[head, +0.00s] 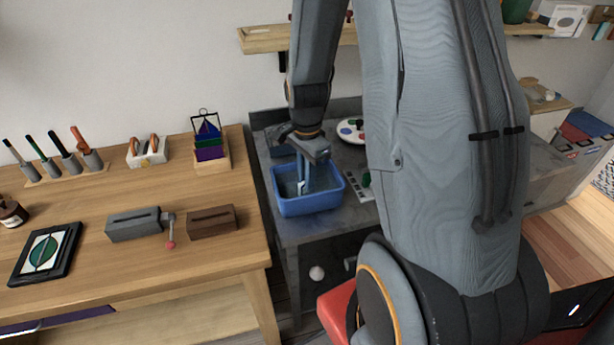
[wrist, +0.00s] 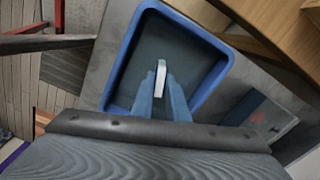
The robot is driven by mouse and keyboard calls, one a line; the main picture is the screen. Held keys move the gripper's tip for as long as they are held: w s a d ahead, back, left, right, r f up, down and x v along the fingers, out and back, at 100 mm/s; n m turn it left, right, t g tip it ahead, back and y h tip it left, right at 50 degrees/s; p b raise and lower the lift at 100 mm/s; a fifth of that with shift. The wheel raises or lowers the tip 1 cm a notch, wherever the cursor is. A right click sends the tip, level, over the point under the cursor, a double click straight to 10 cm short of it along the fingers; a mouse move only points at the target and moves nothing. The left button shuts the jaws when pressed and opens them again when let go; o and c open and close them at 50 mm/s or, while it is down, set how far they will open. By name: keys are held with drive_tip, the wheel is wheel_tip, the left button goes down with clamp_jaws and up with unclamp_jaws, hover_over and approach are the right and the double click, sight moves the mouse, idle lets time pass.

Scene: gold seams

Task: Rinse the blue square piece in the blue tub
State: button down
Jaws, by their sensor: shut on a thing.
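The blue tub (head: 322,207) stands on the grey bench, left of my arm in the head view. Its blue rim and dark inside fill the middle of the wrist view (wrist: 218,88). My gripper (head: 304,188) points down into the tub, with its fingers inside the rim. In the wrist view my gripper (wrist: 162,90) is shut on a thin pale piece (wrist: 161,72), seen nearly edge-on between the fingertips. Its square outline and any blue face cannot be made out. How deep it sits in the tub is unclear.
The grey bench (head: 300,233) also bears a white palette (head: 351,131) with coloured spots behind the tub. The wooden table (head: 185,262) at left holds a rack with coloured pieces (head: 211,152), two slotted blocks (head: 133,225) and a framed picture (head: 45,253).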

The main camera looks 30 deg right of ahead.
drive_tip(key=shift+d, duration=0.2)
drive_tip(key=shift+s+d, duration=0.1)
drive_tip(key=shift+d, duration=0.25)
drive_tip(key=shift+a+p, duration=0.2)
drive_tip(key=shift+p, duration=0.15)
idle(0.5)
drive_tip(key=shift+a, duration=0.35)
idle(0.3)
wheel_tip(320, 180, up, 12)
drive_tip(key=p, duration=0.9)
drive_tip(key=shift+f, duration=0.25)
